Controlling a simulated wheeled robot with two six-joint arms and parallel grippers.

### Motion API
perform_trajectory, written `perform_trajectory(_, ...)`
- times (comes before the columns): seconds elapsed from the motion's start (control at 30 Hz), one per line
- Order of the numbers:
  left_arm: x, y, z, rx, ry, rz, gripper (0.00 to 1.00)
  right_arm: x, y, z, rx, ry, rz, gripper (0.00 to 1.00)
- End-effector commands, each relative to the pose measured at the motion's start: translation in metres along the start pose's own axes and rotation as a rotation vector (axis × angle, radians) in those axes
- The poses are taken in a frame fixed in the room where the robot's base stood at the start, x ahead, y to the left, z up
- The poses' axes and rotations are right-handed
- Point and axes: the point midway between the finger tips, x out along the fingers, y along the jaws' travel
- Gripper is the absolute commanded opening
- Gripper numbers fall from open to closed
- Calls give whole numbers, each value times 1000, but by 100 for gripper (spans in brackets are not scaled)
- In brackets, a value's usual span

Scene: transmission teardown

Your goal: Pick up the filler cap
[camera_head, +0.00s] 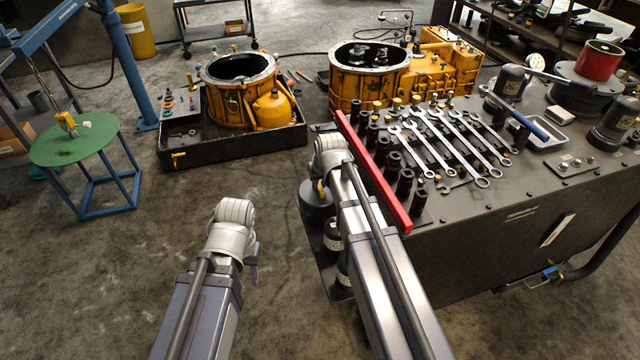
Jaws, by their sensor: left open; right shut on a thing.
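My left gripper (254,264) hangs low over bare floor below its wrist. It is open and empty, and mostly hidden behind my own arm. I cannot tell for sure whether this part is the filler cap. Another small yellow piece (67,122) stands on the green round stool (85,150) at the far left, well away from both grippers.
The workbench (455,245) holds a red bar (372,170), dark sockets and several wrenches (455,140). Dark canisters (332,235) stand below its left edge. A black tray (235,150) with a yellow housing (240,90) is on the floor behind. The left front floor is clear.

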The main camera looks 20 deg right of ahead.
Motion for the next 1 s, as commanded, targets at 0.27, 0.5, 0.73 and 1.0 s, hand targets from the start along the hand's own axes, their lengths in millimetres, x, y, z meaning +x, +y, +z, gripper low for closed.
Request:
perform_trajectory(0.27, -45, -4, 3, 0, 0, 0, 50, -42, 0, -18, 0, 1, 0, 0)
perform_trajectory(0.5, -36, -3, 2, 0, 0, 0, 50, -33, -60, -14, -6, 1, -3, 0)
perform_trajectory(0.73, -36, -3, 2, 0, 0, 0, 50, -33, -123, -14, -7, 1, -2, 0)
perform_trajectory(1.0, -36, -3, 2, 0, 0, 0, 50, -33, -175, -14, -2, 1, -1, 0)
